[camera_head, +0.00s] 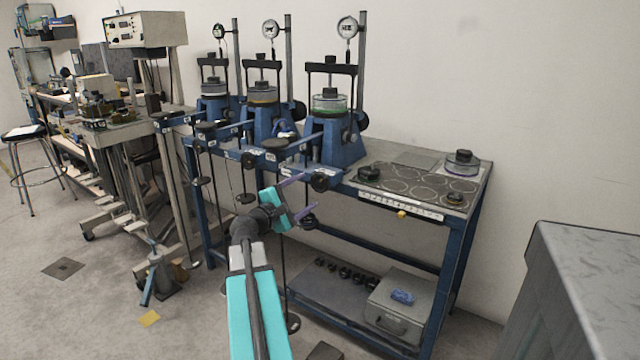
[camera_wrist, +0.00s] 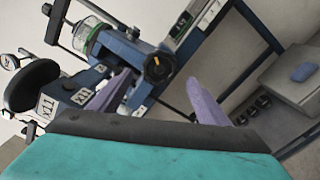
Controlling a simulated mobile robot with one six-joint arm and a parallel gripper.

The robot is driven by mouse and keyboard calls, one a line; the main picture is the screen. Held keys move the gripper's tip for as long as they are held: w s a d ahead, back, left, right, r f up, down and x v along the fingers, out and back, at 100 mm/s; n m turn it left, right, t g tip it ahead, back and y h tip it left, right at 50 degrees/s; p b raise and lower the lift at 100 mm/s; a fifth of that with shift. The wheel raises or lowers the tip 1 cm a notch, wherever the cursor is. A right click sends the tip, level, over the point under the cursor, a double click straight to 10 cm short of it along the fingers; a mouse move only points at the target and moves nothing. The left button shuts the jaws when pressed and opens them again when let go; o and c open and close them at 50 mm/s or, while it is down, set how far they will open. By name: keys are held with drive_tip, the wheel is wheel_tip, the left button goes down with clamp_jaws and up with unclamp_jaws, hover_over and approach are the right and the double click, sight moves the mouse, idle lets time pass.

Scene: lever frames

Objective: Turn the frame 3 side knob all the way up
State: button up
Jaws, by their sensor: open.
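Three blue lever frames stand in a row on the bench. I take the rightmost one (camera_head: 335,148), with a green-ringed clear cell, as frame 3; its number is not readable. A round black knob (camera_head: 320,182) sits low at its front, by the bench edge. The wrist view shows this dark knob (camera_wrist: 158,67) with a yellow-orange mark on its face. Black handwheels (camera_head: 362,120) are higher on the frame's right side. My gripper (camera_head: 299,198) is open and empty, just below and left of the low knob. In the wrist view its purple fingers (camera_wrist: 157,86) flank the line to the knob, apparently short of it.
A black disc (camera_wrist: 35,86) is left of my fingers in the wrist view. Hanging rods and weights (camera_head: 246,198) are left of my gripper. The bench's right top (camera_head: 420,172) holds round plates. A grey case (camera_head: 398,305) lies on the lower shelf. A grey cabinet (camera_head: 585,290) stands right.

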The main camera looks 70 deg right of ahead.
sight(318, 184)
drive_tip(key=shift+p+x, duration=0.3)
drive_tip(key=shift+x, duration=4.1)
drive_tip(key=c, duration=1.4)
drive_tip(key=shift+c, duration=0.2)
drive_tip(key=shift+d, duration=0.1)
